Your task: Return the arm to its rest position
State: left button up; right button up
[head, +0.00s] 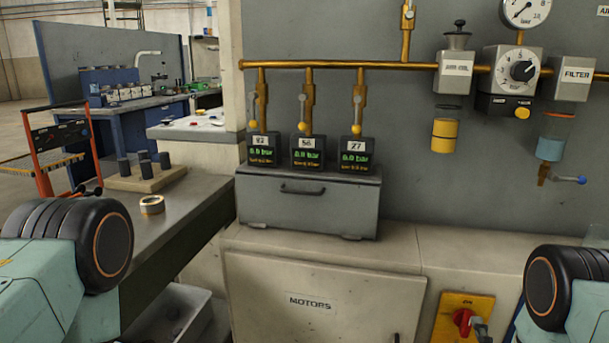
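Part of my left arm (62,250), teal with a black round joint, shows at the lower left in the head view, in front of the workbench. Part of my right arm (575,295), with a similar black joint, shows at the lower right, in front of the grey cabinet. Neither gripper is in view, so I cannot see whether they are open or shut or hold anything.
A grey workbench (190,205) at left bears a tape roll (152,205) and a block with dark cylinders (145,180). A grey drawer box (300,205) with gauges stands on the MOTORS cabinet (320,285). A red switch (463,320) sits on a yellow plate. Brass piping crosses the wall panel.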

aim_at(467, 329)
jog(key=v, duration=0.9)
jog(key=x, duration=1.1)
jog(key=shift+w+d, duration=0.1)
jog(key=shift+w, duration=0.45)
jog(key=n+p, duration=0.1)
jog(key=n, duration=0.2)
jog(key=shift+n, duration=0.3)
jog(key=n, duration=0.5)
jog(key=shift+p, duration=0.35)
jog(key=n, duration=0.9)
jog(key=shift+f, duration=0.1)
jog(key=shift+n, duration=0.3)
jog(key=shift+s+p, duration=0.15)
jog(key=shift+p, duration=0.2)
